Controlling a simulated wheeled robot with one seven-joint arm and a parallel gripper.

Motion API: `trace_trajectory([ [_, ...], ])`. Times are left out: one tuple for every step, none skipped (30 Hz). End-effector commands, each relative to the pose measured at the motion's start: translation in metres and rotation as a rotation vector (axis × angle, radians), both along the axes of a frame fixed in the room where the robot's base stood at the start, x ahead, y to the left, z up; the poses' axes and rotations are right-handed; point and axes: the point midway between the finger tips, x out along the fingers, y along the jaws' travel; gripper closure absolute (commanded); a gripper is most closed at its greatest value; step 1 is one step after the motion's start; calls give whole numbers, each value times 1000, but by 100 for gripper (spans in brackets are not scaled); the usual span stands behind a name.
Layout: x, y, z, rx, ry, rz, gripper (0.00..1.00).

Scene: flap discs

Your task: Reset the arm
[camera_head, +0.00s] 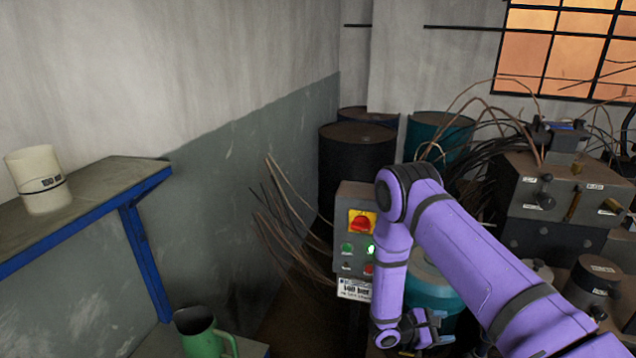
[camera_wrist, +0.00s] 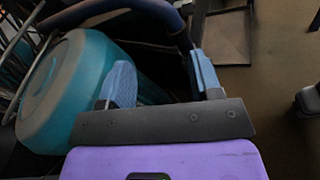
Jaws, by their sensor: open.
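My purple arm (camera_head: 484,269) reaches in from the lower right in the head view and bends downward at its elbow. My gripper (camera_head: 428,325) hangs low in front of a teal drum, to the right of a grey control box. In the wrist view my gripper (camera_wrist: 163,82) shows two blue fingers set wide apart with nothing between them. The teal drum (camera_wrist: 62,85) lies beyond and to the left of the fingers. A dark bar or hose crosses behind the fingertips; I cannot tell if it touches them.
The control box (camera_head: 348,222) with a red switch stands left of my arm. A grey machine (camera_head: 520,205) with cables stands right. Dark drums (camera_head: 352,165) stand behind. A blue-edged shelf (camera_head: 95,190) with a cream cup (camera_head: 36,170) is left; a green jug (camera_head: 203,340) sits low.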

Motion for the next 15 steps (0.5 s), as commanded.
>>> trace_trajectory([
  [6,0,21,18,-25,-33,42],
  [8,0,31,27,-37,-53,42],
  [10,0,45,40,-54,-79,42],
  [11,-1,56,51,-66,-99,42],
  [12,-1,66,62,-78,-118,42],
  [14,-1,80,78,-95,-144,42],
  [14,-1,90,89,-107,-163,42],
  [15,-2,101,100,-120,-182,42],
  [15,-2,114,116,-136,-208,42],
  [15,-2,125,130,-149,-227,42],
  [15,-2,135,144,-162,-245,42],
  [14,-3,148,160,-177,-270,42],
  [13,-3,158,174,-190,-286,42],
  [12,-3,167,188,-203,-304,42],
  [10,-4,180,207,-220,-328,42],
])
